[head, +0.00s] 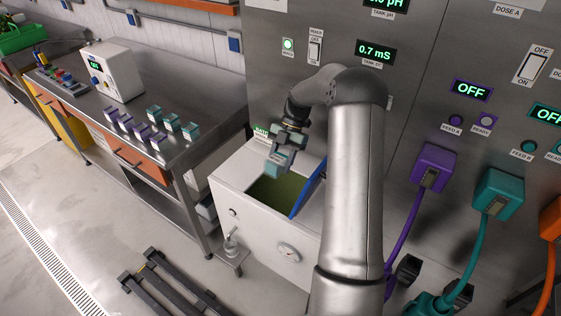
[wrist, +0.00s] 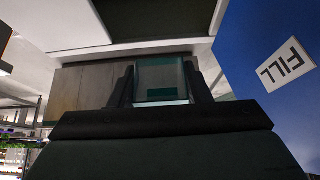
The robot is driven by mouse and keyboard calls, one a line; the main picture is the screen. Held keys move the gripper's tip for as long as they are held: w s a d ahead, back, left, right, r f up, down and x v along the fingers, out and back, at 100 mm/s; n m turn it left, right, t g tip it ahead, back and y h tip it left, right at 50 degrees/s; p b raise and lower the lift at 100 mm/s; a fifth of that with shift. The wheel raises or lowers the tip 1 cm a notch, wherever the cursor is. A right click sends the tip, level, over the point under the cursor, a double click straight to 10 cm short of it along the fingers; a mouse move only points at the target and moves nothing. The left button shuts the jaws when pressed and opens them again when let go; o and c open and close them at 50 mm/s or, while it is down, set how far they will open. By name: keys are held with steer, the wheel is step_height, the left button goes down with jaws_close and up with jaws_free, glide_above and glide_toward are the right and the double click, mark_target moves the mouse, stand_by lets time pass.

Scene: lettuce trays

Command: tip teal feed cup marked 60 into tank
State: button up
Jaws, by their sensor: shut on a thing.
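My gripper (head: 281,150) is shut on a teal cup (head: 277,164) above the open tank (head: 235,178). The cup hangs over the tank opening, apart from the dark green surface (head: 275,195) inside. In the wrist view the teal cup (wrist: 160,80) sits between the two dark fingers (wrist: 162,92). Its marking is not readable, and I cannot tell its exact tilt or whether it holds feed.
A blue panel marked FILL (wrist: 285,70) stands close at the right of the opening; it also shows in the head view (head: 308,190). Several purple cups (head: 126,122) and teal cups (head: 172,122) stand on the steel bench (head: 185,153) at left. The control wall (head: 405,110) is behind.

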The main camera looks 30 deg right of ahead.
mark_target(280, 155)
stand_by(0.4)
